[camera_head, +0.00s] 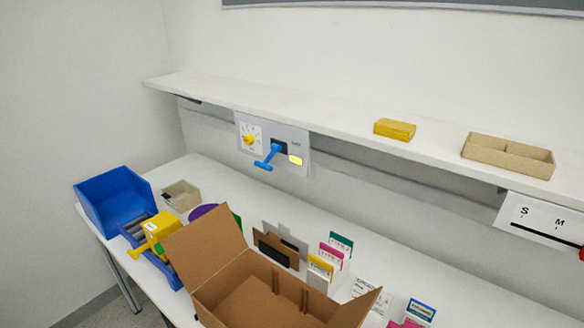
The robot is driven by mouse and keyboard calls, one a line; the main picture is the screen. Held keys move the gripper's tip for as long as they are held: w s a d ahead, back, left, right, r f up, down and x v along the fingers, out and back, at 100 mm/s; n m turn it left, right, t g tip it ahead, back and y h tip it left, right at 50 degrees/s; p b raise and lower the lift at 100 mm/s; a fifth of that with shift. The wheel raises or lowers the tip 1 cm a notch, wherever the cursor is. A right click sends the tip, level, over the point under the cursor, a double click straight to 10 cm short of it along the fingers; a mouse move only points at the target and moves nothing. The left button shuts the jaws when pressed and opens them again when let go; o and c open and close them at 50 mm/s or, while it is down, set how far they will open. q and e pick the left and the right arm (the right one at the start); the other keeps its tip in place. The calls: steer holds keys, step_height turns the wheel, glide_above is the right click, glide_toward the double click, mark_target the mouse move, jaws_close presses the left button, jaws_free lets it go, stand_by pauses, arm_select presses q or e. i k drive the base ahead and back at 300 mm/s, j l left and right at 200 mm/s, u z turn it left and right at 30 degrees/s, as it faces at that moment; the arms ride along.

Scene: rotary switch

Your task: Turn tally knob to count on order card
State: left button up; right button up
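The yellow tally knob (249,140) sits on a white dial with marks around it, on the left half of a grey wall panel (303,143) under the shelf. The dial marks are too small to read, so the knob's exact setting cannot be told. A white card with print (371,292) stands behind the cardboard box and may be the order card; its text is not legible. Neither of my grippers shows in the head view, and nothing is seen touching the knob.
A blue lever (269,158) juts from the panel beside a lit yellow window (295,161). The shelf (290,112) overhangs the panel. An open cardboard box (205,247), blue bin (115,200), yellow-and-blue device (152,230) and several coloured cards (331,256) crowd the table below.

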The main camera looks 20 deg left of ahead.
mark_target(249, 140)
steer(key=j+z, duration=0.1)
steer(key=j, duration=0.35)
steer(key=k+j, duration=0.15)
steer(key=j, duration=0.3)
steer(key=j+z, duration=0.15)
steer(key=j, duration=0.3)
steer(key=k, duration=0.05)
